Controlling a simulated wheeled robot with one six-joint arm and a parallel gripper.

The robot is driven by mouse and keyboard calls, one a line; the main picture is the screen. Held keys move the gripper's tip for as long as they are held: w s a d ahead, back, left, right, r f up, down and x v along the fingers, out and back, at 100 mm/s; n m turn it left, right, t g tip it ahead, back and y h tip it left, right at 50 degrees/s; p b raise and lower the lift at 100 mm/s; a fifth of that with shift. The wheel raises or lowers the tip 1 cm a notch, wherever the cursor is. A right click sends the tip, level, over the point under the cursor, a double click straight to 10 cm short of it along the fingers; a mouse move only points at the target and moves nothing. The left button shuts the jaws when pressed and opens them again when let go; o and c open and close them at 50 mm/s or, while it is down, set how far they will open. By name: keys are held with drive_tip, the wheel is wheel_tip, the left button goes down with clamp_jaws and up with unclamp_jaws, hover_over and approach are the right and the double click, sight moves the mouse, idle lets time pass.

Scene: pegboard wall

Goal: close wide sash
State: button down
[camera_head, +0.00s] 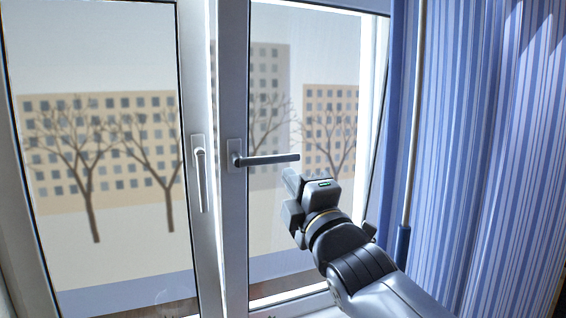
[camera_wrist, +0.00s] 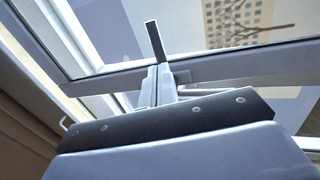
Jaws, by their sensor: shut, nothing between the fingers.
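The window's right sash (camera_head: 236,215) has a dark lever handle (camera_head: 268,159) that lies level, pointing right. A bright strip shows along this sash's left edge near the top; I cannot tell how far the sash stands open. The left sash (camera_head: 203,250) has a pale handle (camera_head: 201,180) pointing down. My gripper (camera_head: 289,178) is shut and empty, just below the dark handle's free end. In the wrist view, my shut fingers (camera_wrist: 158,84) point at the sash frame (camera_wrist: 245,65), with a dark bar (camera_wrist: 154,40), likely the handle, beyond their tips. Contact cannot be told.
A blue striped curtain (camera_head: 480,150) hangs at the right, with a thin pale rod (camera_head: 416,120) in front of it. The sill (camera_head: 290,309) runs below the right sash. The space before the left sash is clear.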

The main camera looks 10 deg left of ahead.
sight(277, 161)
drive_tip(key=shift+p+x, duration=0.75)
drive_tip(key=shift+x, duration=1.2)
